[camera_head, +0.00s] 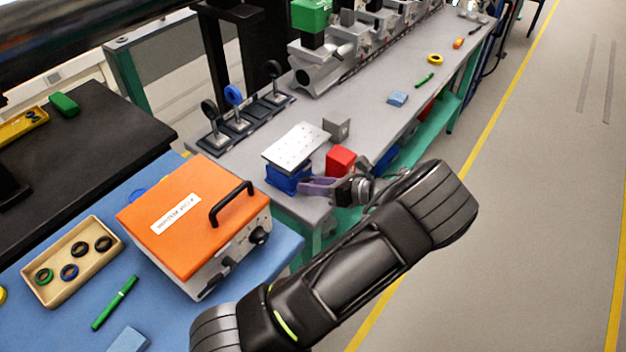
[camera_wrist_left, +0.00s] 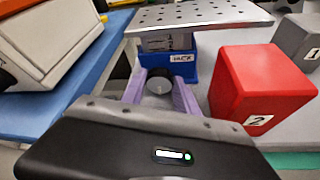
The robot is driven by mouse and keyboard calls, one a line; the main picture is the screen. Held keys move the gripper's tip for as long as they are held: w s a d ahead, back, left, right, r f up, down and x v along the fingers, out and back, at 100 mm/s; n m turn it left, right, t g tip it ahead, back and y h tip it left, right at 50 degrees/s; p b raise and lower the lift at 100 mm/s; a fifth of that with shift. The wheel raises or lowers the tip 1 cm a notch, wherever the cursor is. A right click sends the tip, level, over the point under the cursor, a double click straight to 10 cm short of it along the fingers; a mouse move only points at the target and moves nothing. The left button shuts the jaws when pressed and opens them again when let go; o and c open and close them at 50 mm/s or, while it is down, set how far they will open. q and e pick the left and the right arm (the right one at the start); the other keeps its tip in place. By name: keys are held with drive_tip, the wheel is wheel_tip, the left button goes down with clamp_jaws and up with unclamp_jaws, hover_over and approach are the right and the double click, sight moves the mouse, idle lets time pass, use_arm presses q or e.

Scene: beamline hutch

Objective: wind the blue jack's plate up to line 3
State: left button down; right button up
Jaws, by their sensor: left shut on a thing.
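The blue jack (camera_head: 284,180) stands near the end of the grey bench, with a perforated metal plate (camera_head: 297,147) on top. In the left wrist view the jack's blue body (camera_wrist_left: 207,70) carries a white label, and the plate (camera_wrist_left: 200,16) sits above it over a grey middle part (camera_wrist_left: 167,42). My left gripper (camera_head: 312,187) reaches the jack from the right. In the wrist view its purple fingers (camera_wrist_left: 159,92) are shut on a dark round knob with a pale face (camera_wrist_left: 159,86) at the jack's front. No line marks are readable. My right gripper is out of view.
A red block marked 2 (camera_wrist_left: 262,85) stands close beside the jack, with a grey block marked 1 (camera_wrist_left: 298,40) behind it. An orange-topped case (camera_head: 190,215) is left of the jack. Mounted optics (camera_head: 238,115) stand behind. The floor at right is clear.

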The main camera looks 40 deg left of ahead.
use_arm(q)
drive_tip(key=shift+w+m+g, duration=0.1)
drive_tip(key=shift+m+g, duration=0.3)
drive_tip(key=shift+m, duration=0.2)
drive_tip(key=c, duration=0.9)
unclamp_jaws()
